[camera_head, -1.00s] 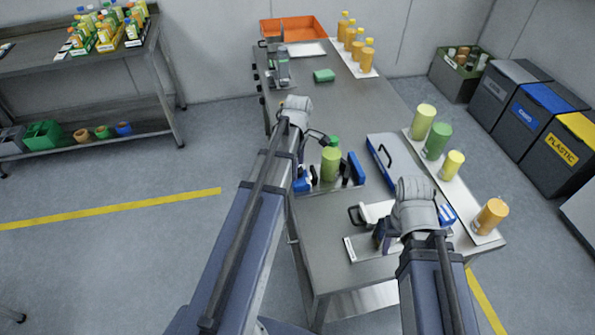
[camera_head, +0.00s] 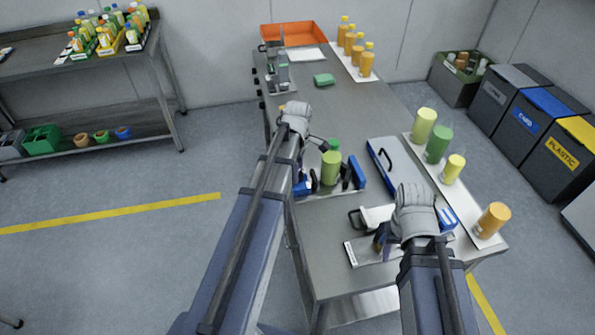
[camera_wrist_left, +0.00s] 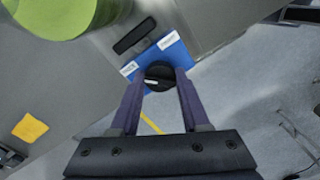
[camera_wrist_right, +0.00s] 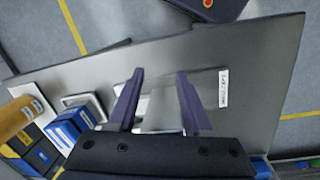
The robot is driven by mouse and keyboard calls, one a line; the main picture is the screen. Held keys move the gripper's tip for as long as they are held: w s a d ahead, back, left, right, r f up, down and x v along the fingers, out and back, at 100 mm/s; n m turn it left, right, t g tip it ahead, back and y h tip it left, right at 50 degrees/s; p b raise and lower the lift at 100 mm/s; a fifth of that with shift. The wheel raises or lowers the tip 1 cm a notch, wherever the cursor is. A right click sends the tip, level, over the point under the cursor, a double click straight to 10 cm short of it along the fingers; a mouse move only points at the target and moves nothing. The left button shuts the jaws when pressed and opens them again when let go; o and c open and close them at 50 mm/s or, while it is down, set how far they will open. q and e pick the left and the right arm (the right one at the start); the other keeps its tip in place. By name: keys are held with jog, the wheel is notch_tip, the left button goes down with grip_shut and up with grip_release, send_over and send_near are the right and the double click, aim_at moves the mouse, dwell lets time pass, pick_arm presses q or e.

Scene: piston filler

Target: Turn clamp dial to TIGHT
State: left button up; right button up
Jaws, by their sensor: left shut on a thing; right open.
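The clamp dial (camera_wrist_left: 158,76) is a round black knob with a pale mark, on a blue block (camera_wrist_left: 172,54) with two white labels in the left wrist view. The label print is too small to read. My left gripper (camera_wrist_left: 159,80) is shut on the dial, one purple finger on each side of it. In the head view the blue block (camera_head: 304,186) shows partly beside my left arm, and the dial is hidden there. My right gripper (camera_wrist_right: 160,75) is open and empty above the front of the table.
A green cylinder (camera_head: 331,168) stands close to the blue block; its side also shows in the left wrist view (camera_wrist_left: 65,12). A blue case (camera_head: 396,163) and a white strip with bottles lie to the right. An orange tray (camera_head: 293,32) sits at the far end.

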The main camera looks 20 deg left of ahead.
pick_arm(q)
grip_shut()
jog(key=shift+m, duration=0.3)
jog(key=m, duration=0.3)
jog(key=shift+m, duration=0.4)
jog(key=m, duration=0.9)
jog(key=shift+m, duration=2.4)
